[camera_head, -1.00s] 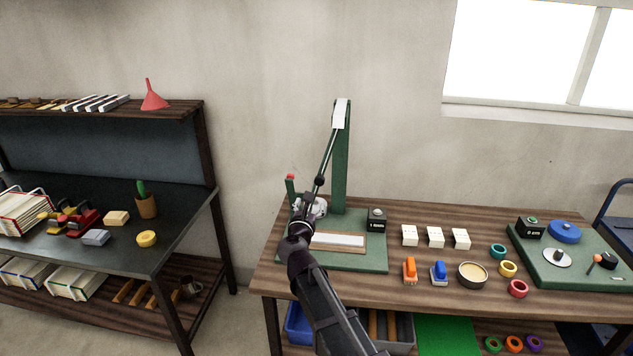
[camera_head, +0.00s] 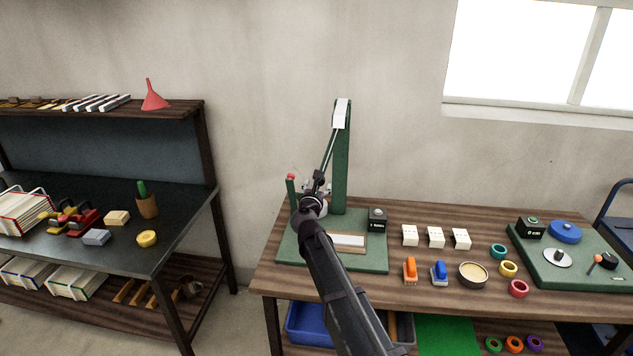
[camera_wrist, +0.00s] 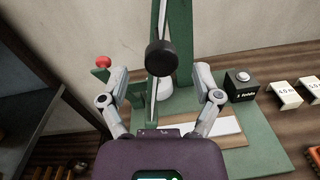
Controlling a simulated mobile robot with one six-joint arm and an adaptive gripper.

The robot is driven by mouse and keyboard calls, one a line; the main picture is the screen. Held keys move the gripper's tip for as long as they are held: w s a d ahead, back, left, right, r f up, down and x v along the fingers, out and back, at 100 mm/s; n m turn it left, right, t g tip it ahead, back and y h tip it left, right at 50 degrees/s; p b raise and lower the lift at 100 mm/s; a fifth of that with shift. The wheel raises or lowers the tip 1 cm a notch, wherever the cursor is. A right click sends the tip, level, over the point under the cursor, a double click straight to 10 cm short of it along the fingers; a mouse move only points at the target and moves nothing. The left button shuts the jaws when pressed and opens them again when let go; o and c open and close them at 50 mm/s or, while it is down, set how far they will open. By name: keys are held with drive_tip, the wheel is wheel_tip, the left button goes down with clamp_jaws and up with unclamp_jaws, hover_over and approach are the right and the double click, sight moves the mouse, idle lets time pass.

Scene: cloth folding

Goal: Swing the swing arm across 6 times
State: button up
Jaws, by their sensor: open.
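A green post (camera_head: 340,160) stands on a green base plate (camera_head: 372,258) on the right table. The swing arm (camera_head: 329,152), a thin rod with a black knob, hangs tilted down-left from the post's top. In the wrist view the black knob (camera_wrist: 161,58) appears between my two fingers, with the rod (camera_wrist: 155,105) running behind it. My gripper (camera_head: 315,188) is open around or just in front of the knob; I cannot tell whether a finger touches it. A red-tipped green peg (camera_wrist: 103,63) stands left of the knob. My arm hides part of the base plate.
A black box with a button (camera_head: 377,219) sits at the plate's right. White blocks (camera_head: 436,236), orange and blue stamps and coloured rings lie farther right. A second green board (camera_head: 590,268) is at the far right. A dark workbench (camera_head: 110,255) stands left, across a gap.

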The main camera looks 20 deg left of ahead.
drive_tip(key=shift+w+a, duration=0.15)
drive_tip(key=shift+w, duration=0.55)
drive_tip(key=shift+w+a, duration=0.1)
drive_tip(key=shift+w, duration=0.6)
